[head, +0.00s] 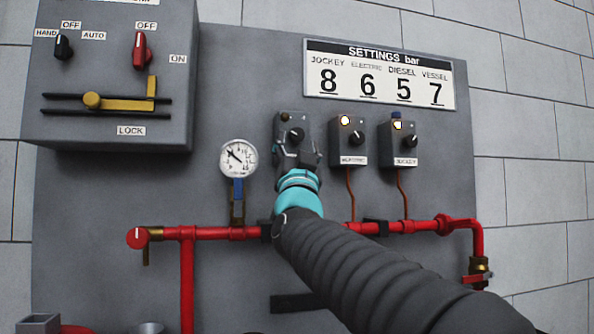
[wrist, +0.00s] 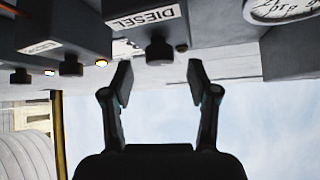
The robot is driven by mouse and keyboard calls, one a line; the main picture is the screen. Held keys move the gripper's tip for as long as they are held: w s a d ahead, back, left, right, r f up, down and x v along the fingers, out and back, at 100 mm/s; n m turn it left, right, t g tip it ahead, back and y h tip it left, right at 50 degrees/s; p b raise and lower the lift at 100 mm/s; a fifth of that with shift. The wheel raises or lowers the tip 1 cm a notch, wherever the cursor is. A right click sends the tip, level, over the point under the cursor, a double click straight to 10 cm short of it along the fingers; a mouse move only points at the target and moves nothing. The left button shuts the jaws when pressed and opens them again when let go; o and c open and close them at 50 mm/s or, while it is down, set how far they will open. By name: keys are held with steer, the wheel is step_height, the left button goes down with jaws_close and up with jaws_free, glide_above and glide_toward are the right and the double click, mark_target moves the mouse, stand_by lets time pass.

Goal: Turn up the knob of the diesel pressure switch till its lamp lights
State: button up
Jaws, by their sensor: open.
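The diesel pressure switch (head: 288,120) is the leftmost of three grey boxes on the panel. Its DIESEL label (wrist: 144,17) reads in the wrist view; the gripper hides it in the head view. Its black knob (head: 296,134) also shows in the wrist view (wrist: 158,50), between and just beyond the fingertips. The diesel lamp (head: 285,117) looks dark; in the wrist view it is a small dark spot (wrist: 181,48). My gripper (wrist: 160,72) is open and empty, facing the knob, with a visible gap. It covers the lower part of the box in the head view (head: 297,155).
The electric switch (head: 335,143) and jockey switch (head: 411,145) stand to the right, both lamps lit yellow. A gauge (head: 239,159) hangs left. A red pipe (head: 205,233) runs below. The settings board (head: 318,47) reads jockey 8, electric 6, diesel 5, vessel 7.

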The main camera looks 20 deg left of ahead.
steer(key=v, duration=0.8)
steer(key=shift+s+f, duration=0.2)
steer(key=shift+s, duration=0.05)
steer(key=shift+d, duration=0.1)
stand_by(0.4)
